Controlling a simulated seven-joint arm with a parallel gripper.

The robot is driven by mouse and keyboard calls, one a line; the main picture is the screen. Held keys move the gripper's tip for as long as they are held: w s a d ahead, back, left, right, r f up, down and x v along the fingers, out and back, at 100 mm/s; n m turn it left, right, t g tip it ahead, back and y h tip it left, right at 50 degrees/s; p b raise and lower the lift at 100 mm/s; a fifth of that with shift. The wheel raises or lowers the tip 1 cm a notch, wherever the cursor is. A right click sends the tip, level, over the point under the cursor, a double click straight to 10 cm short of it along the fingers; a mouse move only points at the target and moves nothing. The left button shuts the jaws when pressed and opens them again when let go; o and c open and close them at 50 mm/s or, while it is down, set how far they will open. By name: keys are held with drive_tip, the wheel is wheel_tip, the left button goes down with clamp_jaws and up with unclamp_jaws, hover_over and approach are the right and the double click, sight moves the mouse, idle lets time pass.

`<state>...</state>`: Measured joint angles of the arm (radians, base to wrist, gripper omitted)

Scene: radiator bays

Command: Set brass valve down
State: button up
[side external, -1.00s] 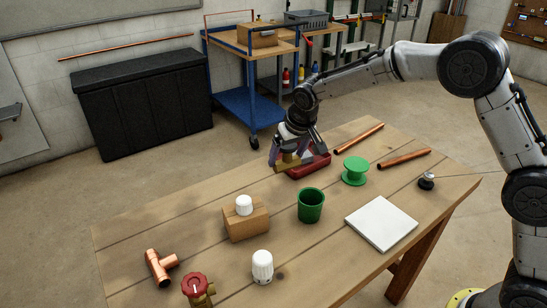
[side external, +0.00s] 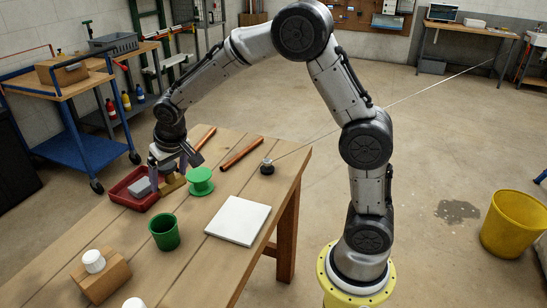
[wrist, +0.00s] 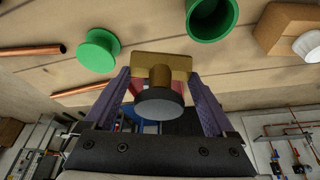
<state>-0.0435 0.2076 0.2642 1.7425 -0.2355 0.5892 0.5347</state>
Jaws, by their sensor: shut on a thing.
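The brass valve (side external: 172,184) is held in my gripper (side external: 176,170), at the right side of the red tray and left of the green spool. In the wrist view the valve (wrist: 158,76) sits between the two purple fingers of my gripper (wrist: 159,82), with its dark-rimmed grey round end toward the camera. I cannot tell whether its underside touches the table. The red tray (side external: 121,197) holds a grey block (side external: 140,187). Part of the tray is hidden behind my gripper.
The green spool (side external: 200,181) stands close to the valve. Two copper pipes (side external: 241,154) lie behind it. A green cup (side external: 163,233), a white plate (side external: 238,220) and a wooden block (side external: 101,279) with a white cap are nearer. Bare table lies between cup and spool.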

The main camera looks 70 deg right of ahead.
drive_tip(key=s+d+r+m+g+h, duration=0.15)
drive_tip(key=s+d+m, duration=0.35)
drive_tip(key=s+d, duration=0.8)
drive_tip(key=s+d+m+g+h, duration=0.15)
drive_tip(key=s+d+m, duration=0.55)
drive_tip(key=d, duration=1)
drive_tip(key=w+d+f, duration=0.2)
drive_tip(key=d, duration=0.1)
drive_tip(key=w+d+f+n, duration=0.1)
drive_tip(key=w+d+f, duration=0.1)
drive_tip(key=d+f, duration=0.1)
drive_tip(key=w+d+f+n, duration=0.1)
drive_tip(key=w+d+f, duration=0.1)
drive_tip(key=d+f, duration=0.1)
drive_tip(key=shift+d+f+t, duration=0.15)
drive_tip(key=shift+d+t, duration=0.25)
drive_tip(key=shift+w+d+f, duration=0.3)
drive_tip(key=shift+d+f, duration=0.1)
drive_tip(key=shift+f, duration=0.25)
drive_tip(key=shift+w+d+f, duration=0.1)
drive_tip(key=shift+f, duration=1.5)
drive_tip(key=shift+f, duration=0.2)
drive_tip(key=o, duration=1.5)
